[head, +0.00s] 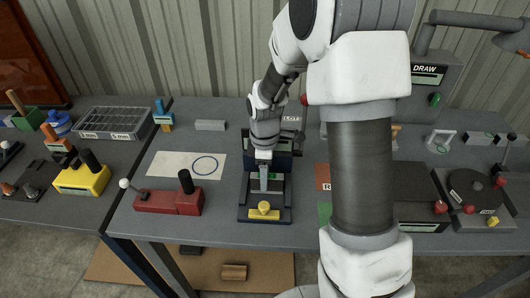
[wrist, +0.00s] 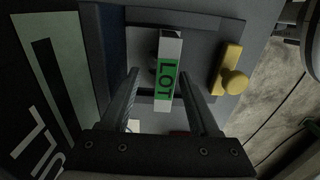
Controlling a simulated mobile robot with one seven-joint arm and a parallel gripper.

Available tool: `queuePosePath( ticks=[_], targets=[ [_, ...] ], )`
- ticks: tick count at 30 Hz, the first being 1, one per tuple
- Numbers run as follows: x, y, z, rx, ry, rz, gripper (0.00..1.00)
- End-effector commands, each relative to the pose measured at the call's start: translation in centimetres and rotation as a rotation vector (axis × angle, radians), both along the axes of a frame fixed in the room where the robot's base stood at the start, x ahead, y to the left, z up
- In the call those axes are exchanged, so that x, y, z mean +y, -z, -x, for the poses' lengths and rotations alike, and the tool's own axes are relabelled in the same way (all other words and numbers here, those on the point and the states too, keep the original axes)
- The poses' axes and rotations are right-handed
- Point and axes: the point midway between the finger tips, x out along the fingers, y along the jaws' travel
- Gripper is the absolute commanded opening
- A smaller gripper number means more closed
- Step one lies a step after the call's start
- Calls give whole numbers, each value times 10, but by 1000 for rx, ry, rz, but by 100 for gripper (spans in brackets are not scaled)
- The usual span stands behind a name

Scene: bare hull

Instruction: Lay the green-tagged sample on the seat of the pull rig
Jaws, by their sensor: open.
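The sample (wrist: 168,48) is a pale grey bar with a green tag reading LOT. In the wrist view it lies between the fingers of my gripper (wrist: 160,82), with a gap on each side. My gripper is open; in the head view it (head: 263,168) points down over the pull rig (head: 284,214). The rig is a dark frame with a yellow knobbed block (head: 263,211) at its front, also in the wrist view (wrist: 232,80). The sample appears to lie on the rig's seat, in line with it; exact contact is hard to tell. My wrist hides the rig's back part.
A red block with a black handle (head: 184,200) stands left of the rig, with a white sheet (head: 186,165) bearing a blue ring behind it. A grey bar (head: 210,125) lies farther back. A turntable device (head: 472,188) stands at right. Bare table shows left of the rig.

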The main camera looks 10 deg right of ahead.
Motion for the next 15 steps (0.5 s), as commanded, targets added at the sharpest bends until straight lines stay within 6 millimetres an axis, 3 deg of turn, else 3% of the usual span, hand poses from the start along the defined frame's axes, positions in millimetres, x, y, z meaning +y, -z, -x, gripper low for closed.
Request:
queuePosePath(
  ticks=[15],
  targets=[
    [-1,-121,-2,-7,2,0,62]
  ],
)
